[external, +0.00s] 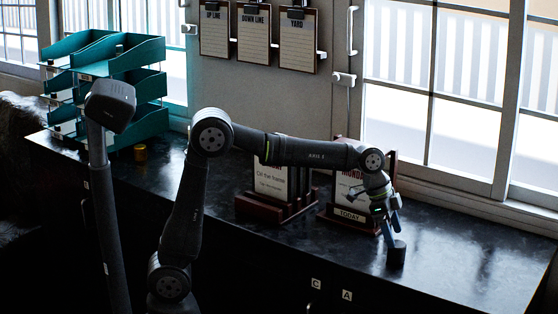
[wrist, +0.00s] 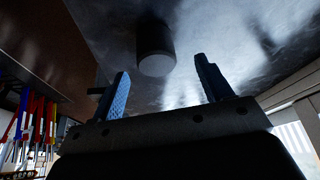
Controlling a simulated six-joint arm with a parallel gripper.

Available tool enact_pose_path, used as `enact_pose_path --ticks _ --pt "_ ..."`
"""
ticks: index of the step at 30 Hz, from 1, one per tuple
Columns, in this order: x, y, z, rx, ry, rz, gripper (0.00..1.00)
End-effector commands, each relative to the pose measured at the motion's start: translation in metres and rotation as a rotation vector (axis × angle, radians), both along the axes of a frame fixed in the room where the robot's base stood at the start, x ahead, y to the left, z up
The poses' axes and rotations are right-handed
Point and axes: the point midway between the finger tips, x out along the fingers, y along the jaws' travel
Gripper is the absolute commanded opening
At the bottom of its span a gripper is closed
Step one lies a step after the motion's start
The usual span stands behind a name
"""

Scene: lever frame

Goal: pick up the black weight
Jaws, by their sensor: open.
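The black weight (external: 396,253) is a short dark cylinder standing upright on the dark counter, right of centre in the external view. In the wrist view the weight (wrist: 155,48) shows ahead of the jaws, with its lighter round end facing the camera. My gripper (external: 394,222) is tilted downward just above the weight. In the wrist view its two blue fingers (wrist: 162,72) are spread apart, with the weight lying between their directions, beyond the tips. The jaws are open and empty. Whether a fingertip touches the weight I cannot tell.
Wooden stands with cards, one reading TODAY (external: 349,214), stand close behind my gripper. Teal trays (external: 137,90) and a small amber jar (external: 140,153) are at the left. The counter (external: 470,262) right of the weight is clear. In the wrist view, coloured levers (wrist: 35,115) show at left.

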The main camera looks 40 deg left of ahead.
Motion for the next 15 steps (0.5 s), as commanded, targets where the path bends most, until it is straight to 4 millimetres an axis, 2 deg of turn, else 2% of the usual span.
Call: enact_pose_path --ticks 7,15 --pt "-0.001 -0.015 -0.035 0.003 0.002 0.0 0.72" --pt "0.0 -0.019 -0.042 0.001 0.0 0.001 0.72"
